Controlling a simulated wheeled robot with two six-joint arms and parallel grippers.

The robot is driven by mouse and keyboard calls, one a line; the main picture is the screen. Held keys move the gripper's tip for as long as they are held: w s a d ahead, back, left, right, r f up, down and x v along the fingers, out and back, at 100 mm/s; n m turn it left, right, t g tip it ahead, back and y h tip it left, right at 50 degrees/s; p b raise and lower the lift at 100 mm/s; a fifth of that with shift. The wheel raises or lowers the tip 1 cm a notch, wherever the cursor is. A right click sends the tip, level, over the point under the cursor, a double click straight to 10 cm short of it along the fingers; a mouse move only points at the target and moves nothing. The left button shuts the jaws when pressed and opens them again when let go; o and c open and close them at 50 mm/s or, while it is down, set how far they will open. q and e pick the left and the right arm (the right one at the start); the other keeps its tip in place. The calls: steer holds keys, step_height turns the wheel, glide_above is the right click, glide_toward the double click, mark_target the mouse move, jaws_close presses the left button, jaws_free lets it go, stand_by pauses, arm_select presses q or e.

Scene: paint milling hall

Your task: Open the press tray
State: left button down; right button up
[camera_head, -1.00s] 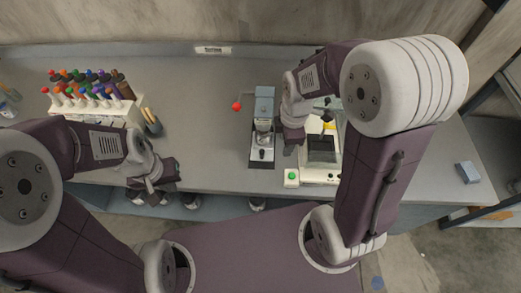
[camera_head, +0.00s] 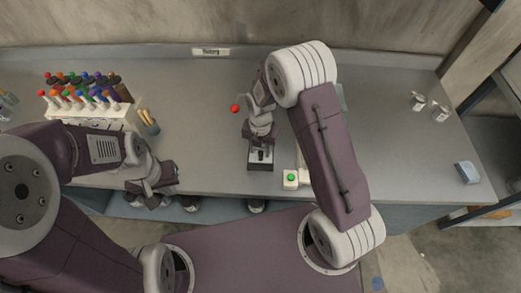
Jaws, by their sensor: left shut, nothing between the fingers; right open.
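The press stands at the middle of the bench. Its dark base (camera_head: 261,164) with a pale part on it shows at the front, and its red ball handle (camera_head: 235,108) sticks out to the left. My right gripper (camera_head: 259,138) is over the press and hides its upper body. Its fingers are open, but I cannot tell whether they touch the press. The tray itself is hard to make out at this size. My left gripper (camera_head: 170,184) is shut and empty, near the bench's front edge, left of the press and apart from it.
A pale machine with a green button (camera_head: 291,178) stands right of the press, mostly hidden by my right arm. A rack of colourful-capped tubes (camera_head: 90,110) is at the left. Metal cans (camera_head: 418,101) and a blue-grey block (camera_head: 467,172) lie right. The bench between is clear.

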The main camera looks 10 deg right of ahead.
steer(key=shift+s+f, duration=0.1)
steer(key=shift+f, duration=0.55)
jaws_close()
stand_by(0.9)
